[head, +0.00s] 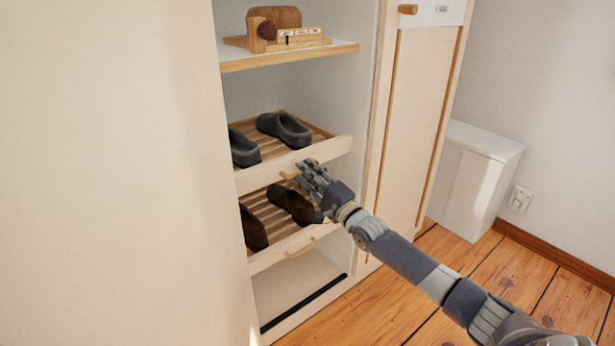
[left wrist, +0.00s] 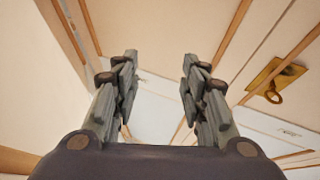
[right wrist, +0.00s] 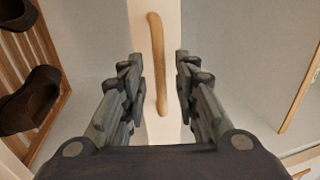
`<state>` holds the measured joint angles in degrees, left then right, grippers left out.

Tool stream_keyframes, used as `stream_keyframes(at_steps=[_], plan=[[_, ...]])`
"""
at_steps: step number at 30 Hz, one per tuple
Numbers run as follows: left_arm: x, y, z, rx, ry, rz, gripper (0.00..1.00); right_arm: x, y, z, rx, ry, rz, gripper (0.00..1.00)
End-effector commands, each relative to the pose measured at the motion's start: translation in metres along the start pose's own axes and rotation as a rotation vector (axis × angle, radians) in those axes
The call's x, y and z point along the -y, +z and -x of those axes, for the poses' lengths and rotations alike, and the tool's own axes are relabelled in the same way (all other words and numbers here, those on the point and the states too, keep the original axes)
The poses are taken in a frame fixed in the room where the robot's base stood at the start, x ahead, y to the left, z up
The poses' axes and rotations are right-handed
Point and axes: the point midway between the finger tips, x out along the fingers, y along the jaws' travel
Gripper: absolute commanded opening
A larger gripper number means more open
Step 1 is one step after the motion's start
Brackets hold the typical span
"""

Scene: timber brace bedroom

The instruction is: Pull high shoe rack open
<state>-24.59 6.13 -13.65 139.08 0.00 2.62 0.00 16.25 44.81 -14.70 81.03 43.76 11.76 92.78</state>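The high shoe rack (head: 330,150) is a slatted wooden tray with a pale front panel in the open cabinet, holding black shoes (head: 284,130). Its curved wooden handle (head: 288,176) is partly hidden by my right gripper (head: 312,174). In the right wrist view, that gripper (right wrist: 160,85) is open, and the handle (right wrist: 156,60) shows upright between its fingers. I cannot tell if they touch. My left gripper (left wrist: 156,85) is open and empty in the left wrist view; it is outside the head view.
A lower rack (head: 265,262) with brown shoes and its own handle (head: 300,248) sits below. A shelf (head: 290,56) with a wooden organizer (head: 275,30) is above. A cabinet door (head: 415,120) stands to the right, and a white bin (head: 475,180) beyond it. A pale panel fills the left.

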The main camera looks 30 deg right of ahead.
Motion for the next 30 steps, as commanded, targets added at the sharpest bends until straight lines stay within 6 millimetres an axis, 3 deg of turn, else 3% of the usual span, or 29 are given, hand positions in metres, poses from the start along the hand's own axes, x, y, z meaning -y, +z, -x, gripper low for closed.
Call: stream_keyframes(at_steps=[9, 13, 24, 30], plan=[[0.0, -0.002, 0.0, -0.011, 0.001, 0.001, 0.4, 0.0, 0.0, -0.002, 0.0, 0.0, 0.0, 0.28], [0.0, -0.002, 0.0, -0.011, 0.001, 0.001, 0.4, 0.0, 0.0, -0.001, 0.0, 0.0, 0.0, 0.0], [0.0, 0.001, -0.001, 0.01, 0.0, 0.0, 0.4, 0.0, 0.0, 0.0, 0.0, 0.002, -0.001, 0.0], [0.005, 0.032, 0.004, 0.179, -0.01, -0.006, 0.4, 0.002, 0.001, 0.008, 0.001, 0.005, -0.001, 0.0]])
